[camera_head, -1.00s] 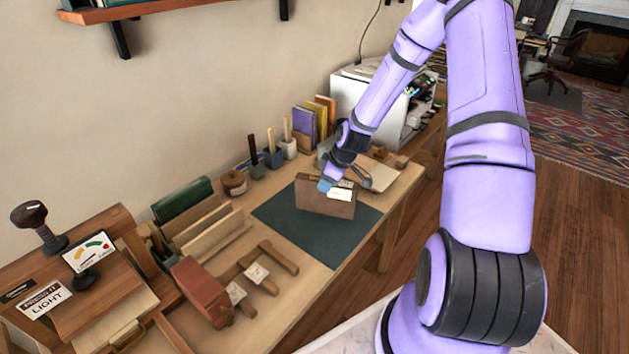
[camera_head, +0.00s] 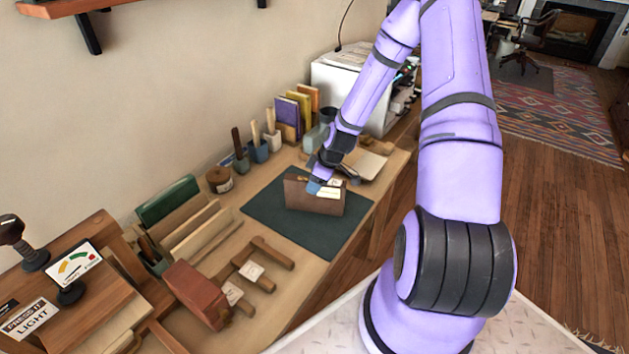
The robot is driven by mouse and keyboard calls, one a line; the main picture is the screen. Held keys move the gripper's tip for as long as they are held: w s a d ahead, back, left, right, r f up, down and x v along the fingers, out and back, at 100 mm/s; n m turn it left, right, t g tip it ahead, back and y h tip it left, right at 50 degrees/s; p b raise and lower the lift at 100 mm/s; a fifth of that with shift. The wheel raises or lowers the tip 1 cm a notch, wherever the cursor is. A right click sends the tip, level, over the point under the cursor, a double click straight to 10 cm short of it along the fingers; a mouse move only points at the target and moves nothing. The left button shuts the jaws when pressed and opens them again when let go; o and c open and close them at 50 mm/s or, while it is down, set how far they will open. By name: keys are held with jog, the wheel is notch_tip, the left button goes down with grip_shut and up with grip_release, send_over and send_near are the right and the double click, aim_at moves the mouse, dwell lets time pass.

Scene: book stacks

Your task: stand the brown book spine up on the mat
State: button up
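The brown book (camera_head: 300,198) stands on edge on the dark green mat (camera_head: 300,235), its broad face towards me and a pale label (camera_head: 328,193) on its upper right part. I cannot tell which of its edges is the spine. My gripper (camera_head: 316,186) is at the book's top edge, coming down from the upper right. One bluish fingertip lies over the book's near face; the other finger is hidden. The gripper looks shut on the book, though the gap between the fingers does not show. The book's lower edge appears to meet the mat.
Upright books (camera_head: 290,112) and pots with tools (camera_head: 259,150) stand behind the mat. A wooden rack (camera_head: 200,229), a red-brown box (camera_head: 198,293) and tagged wooden pieces (camera_head: 262,262) lie to the left. A pale pad (camera_head: 369,165) lies right. The mat's front part is bare.

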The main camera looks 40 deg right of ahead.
jog(key=shift+r, duration=0.1)
jog(key=v, duration=1.1)
jog(key=s+a+r+m+g+h, duration=0.1)
jog(key=s+a+r+h, duration=0.15)
jog(key=r, duration=0.45)
jog(key=s+a+r+m+h, duration=0.1)
jog(key=s+a+r, duration=0.15)
jog(key=r, duration=0.45)
jog(key=shift+s+a+r+m+t+y, duration=0.1)
jog(key=shift+s+a+r+m+t, duration=0.4)
jog(key=shift+s+a+r+m, duration=1.85)
jog(key=shift+s+a+r+n+t+y, duration=0.15)
jog(key=shift+s+a+r+t, duration=0.75)
jog(key=shift+s+r, duration=3.15)
jog(key=shift+s+a+r+m+t, duration=0.1)
jog(key=shift+s+a+r+m, duration=0.9)
jog(key=shift+s+a+r, duration=1.7)
jog(key=shift+s+d+r, duration=0.4)
jog(key=shift+d+r, duration=0.1)
jog(key=shift+r, duration=0.1)
